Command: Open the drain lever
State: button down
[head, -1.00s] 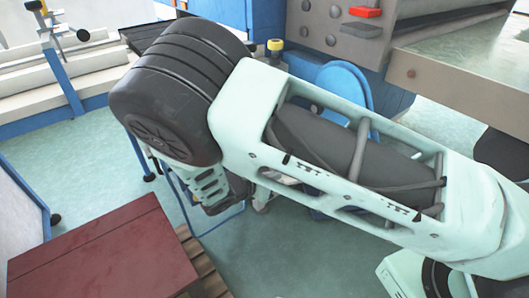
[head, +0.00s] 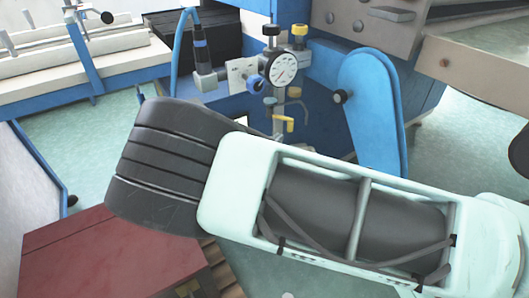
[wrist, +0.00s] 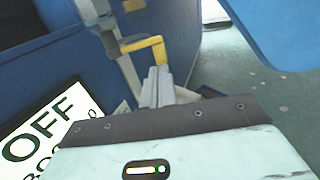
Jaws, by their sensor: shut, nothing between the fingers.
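The drain lever appears to be the small yellow bent handle (head: 285,123) on the vertical pipe below the gauge in the head view. In the wrist view the yellow handle (wrist: 148,46) is near the top centre, just beyond my fingertips. My gripper (wrist: 157,74) is shut and empty, its two grey fingers together and pointing at the handle. I cannot tell whether the fingertips touch it. In the head view my gripper is hidden behind my arm.
A round white gauge (head: 283,69) sits above the handle. A blue rounded arm-shaped panel (head: 372,105) stands to its right. A white sign reading "OFF" (wrist: 45,135) is at lower left in the wrist view. A dark red box (head: 105,255) stands at the front left.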

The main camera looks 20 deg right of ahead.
aim_at(291, 128)
jog(key=shift+x, duration=2.05)
jog(key=shift+r, duration=0.1)
jog(key=shift+w+d+r+p, duration=0.1)
jog(key=shift+d+r+p, duration=0.1)
jog(key=shift+d+p, duration=0.45)
jog(key=shift+w+d+p, duration=0.2)
jog(key=shift+p, duration=0.6)
jog(key=shift+w+d+p, duration=0.35)
jog(key=shift+d+p, duration=0.1)
jog(key=shift+p, duration=0.25)
jog(key=shift+w+d+f, duration=0.2)
jog(key=shift+f, duration=0.05)
jog(key=shift+s, duration=0.15)
